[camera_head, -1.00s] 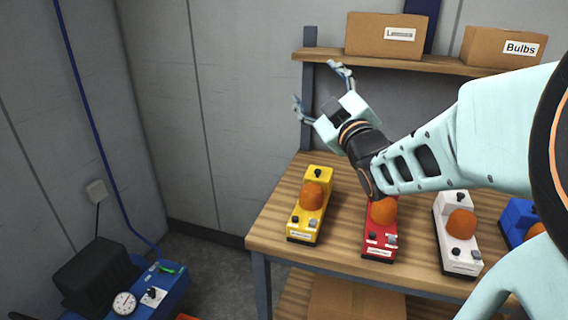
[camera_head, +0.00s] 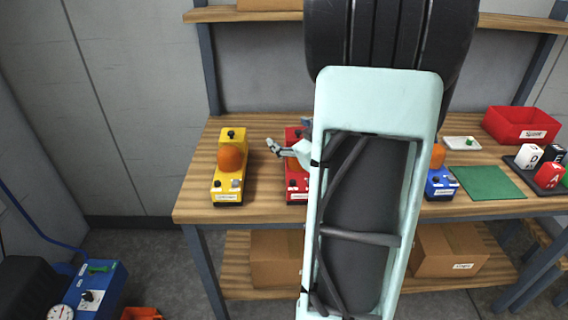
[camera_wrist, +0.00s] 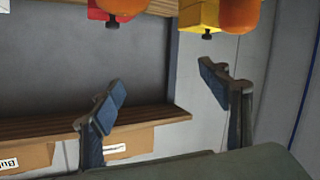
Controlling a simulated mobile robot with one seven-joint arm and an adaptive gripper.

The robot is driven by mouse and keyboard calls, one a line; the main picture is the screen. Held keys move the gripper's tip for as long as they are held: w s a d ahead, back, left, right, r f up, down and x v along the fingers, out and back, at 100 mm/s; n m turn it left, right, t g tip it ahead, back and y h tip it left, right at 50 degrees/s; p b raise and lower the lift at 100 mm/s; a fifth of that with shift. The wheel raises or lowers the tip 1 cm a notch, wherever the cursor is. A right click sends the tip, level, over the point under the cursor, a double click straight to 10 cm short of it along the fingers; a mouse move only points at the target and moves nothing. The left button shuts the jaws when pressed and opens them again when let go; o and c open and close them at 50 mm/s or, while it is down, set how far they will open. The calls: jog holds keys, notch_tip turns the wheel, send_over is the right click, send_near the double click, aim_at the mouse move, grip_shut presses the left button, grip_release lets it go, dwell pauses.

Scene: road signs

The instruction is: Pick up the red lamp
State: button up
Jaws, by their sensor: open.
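The red lamp (camera_head: 297,186) stands on the wooden table in the head view, right of the yellow lamp (camera_head: 229,185). My arm hides much of its right side and top. In the wrist view, the red lamp (camera_wrist: 97,13) shows only in part at the top edge, with its orange dome beside the red body. My gripper (camera_head: 290,137) is by the upper part of the red lamp in the head view; its gap from the lamp is unclear. In the wrist view, the fingers of my gripper (camera_wrist: 161,80) are spread wide with nothing between them.
The yellow lamp (camera_wrist: 198,14) also shows top right of the wrist view. A blue lamp (camera_head: 440,182) stands right of my arm. Farther right are a green mat (camera_head: 488,183) and a red bin (camera_head: 520,126). A shelf (camera_head: 255,15) runs behind the table.

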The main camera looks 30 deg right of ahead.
aim_at(299, 166)
jog(key=s+d+f+m, duration=0.1)
jog(key=s+f, duration=0.1)
jog(key=s+d+f+m+g, duration=0.1)
jog(key=s+f, duration=0.1)
jog(key=s+d+f+m, duration=0.1)
jog(key=s+f+m, duration=0.1)
jog(key=f, duration=0.1)
jog(key=shift+s+d, duration=0.1)
jog(key=shift+d, duration=0.15)
jog(key=shift+f+g, duration=0.2)
jog(key=shift+g, duration=0.1)
jog(key=x, duration=0.5)
jog(key=shift+d+r, duration=0.1)
jog(key=shift+d, duration=0.05)
jog(key=x, duration=0.5)
jog(key=shift+w+d+r+p, duration=0.25)
jog(key=shift+w+p, duration=0.05)
jog(key=shift+w, duration=0.1)
grip_shut()
jog(key=shift+r, duration=0.15)
